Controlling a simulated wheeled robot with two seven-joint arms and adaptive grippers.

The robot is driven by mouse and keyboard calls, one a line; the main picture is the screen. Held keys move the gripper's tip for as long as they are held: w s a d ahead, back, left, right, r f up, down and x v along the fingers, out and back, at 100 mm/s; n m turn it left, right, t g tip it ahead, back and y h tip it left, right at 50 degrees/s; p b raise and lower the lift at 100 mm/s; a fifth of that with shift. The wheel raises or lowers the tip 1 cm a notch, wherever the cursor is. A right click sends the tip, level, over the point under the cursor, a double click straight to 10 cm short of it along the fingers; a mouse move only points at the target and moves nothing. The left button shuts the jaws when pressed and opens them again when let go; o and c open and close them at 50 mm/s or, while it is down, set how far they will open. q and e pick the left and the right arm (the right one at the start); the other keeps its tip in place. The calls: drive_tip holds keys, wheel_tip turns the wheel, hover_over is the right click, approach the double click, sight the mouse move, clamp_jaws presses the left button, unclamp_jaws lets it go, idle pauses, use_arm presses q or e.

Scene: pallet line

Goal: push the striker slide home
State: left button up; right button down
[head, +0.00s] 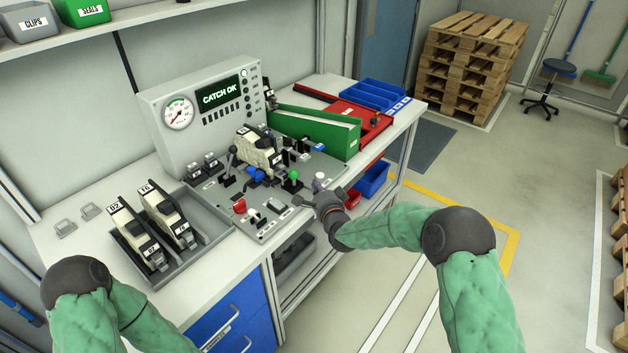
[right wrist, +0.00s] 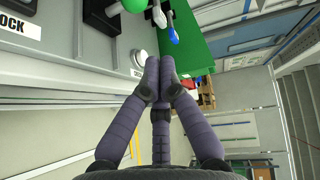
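A beige and black unit (head: 258,152) sits in the fixture on the grey fixture plate (head: 275,222). I cannot make out the striker slide for certain among the small parts around it. A white knob (head: 320,178) stands at the plate's right edge; a pale round knob (right wrist: 138,60) lies just left of the fingertips in the right wrist view. My right gripper (head: 312,203) is at the plate's front right edge, beside the white knob. In the right wrist view its fingertips (right wrist: 159,70) are together with nothing visible between them. My left gripper is out of view.
A green-handled lever (head: 293,176) and red button (head: 239,206) stand on the plate. The console display (head: 219,95) reads "CATCH OK". A tray (head: 206,220) with two units is at left. A green bin (head: 318,131) and red tray (head: 368,125) stand behind right.

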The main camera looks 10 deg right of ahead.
drive_tip(key=s, duration=0.3)
drive_tip(key=s+p, duration=0.1)
drive_tip(key=s, duration=0.1)
drive_tip(key=shift+s+d+r, duration=0.1)
drive_tip(key=shift+d+r, duration=0.15)
drive_tip(key=shift+r, duration=0.1)
idle(0.4)
